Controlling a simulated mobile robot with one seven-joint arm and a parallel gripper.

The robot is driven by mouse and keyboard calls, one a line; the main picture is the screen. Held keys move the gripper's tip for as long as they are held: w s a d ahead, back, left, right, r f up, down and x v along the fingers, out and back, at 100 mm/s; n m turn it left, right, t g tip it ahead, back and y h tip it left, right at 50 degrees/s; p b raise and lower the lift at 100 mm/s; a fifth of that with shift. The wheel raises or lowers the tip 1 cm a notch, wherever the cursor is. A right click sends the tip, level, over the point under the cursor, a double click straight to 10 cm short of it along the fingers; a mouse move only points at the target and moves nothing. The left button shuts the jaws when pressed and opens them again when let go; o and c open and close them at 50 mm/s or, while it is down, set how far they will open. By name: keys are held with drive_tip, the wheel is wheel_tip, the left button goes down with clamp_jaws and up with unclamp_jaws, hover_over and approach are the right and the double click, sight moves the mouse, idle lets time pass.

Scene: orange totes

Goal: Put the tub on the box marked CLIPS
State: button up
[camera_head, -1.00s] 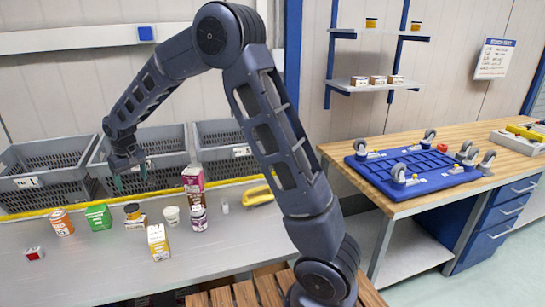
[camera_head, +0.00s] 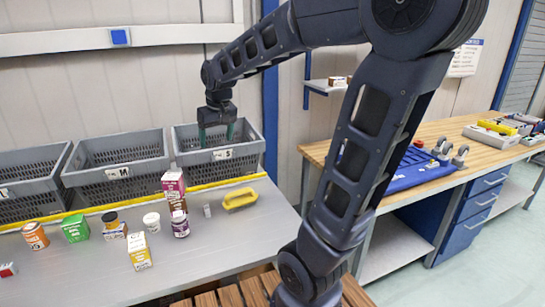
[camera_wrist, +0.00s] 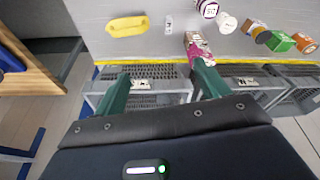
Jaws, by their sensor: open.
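A small white tub (camera_head: 152,221) stands on the grey bench; it also shows in the wrist view (camera_wrist: 227,22). Candidate boxes are a yellow-and-white box (camera_head: 139,251) in front of it, a low box (camera_head: 115,233) at a dark-lidded jar, and a pink-and-white box (camera_head: 173,184) standing over a brown one. Their print is too small to read, so I cannot tell which is marked CLIPS. My gripper (camera_head: 217,141) is open and empty over the right grey bin, away from the tub. Its green fingers (camera_wrist: 162,70) point toward the bins in the wrist view.
Grey bins stand along the back; the right one (camera_head: 224,154) is marked S, the middle one (camera_head: 117,172) M. The bench's front right is clear.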

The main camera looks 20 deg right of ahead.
drive_tip(key=s+d+f+m+t, duration=0.1)
drive_tip(key=s+d+f+m, duration=0.1)
drive_tip(key=s+d, duration=1)
drive_tip(key=s+m, duration=0.1)
drive_tip(key=s, duration=0.3)
drive_tip(key=shift+d+h, duration=0.25)
drive_tip(key=shift+h, duration=0.15)
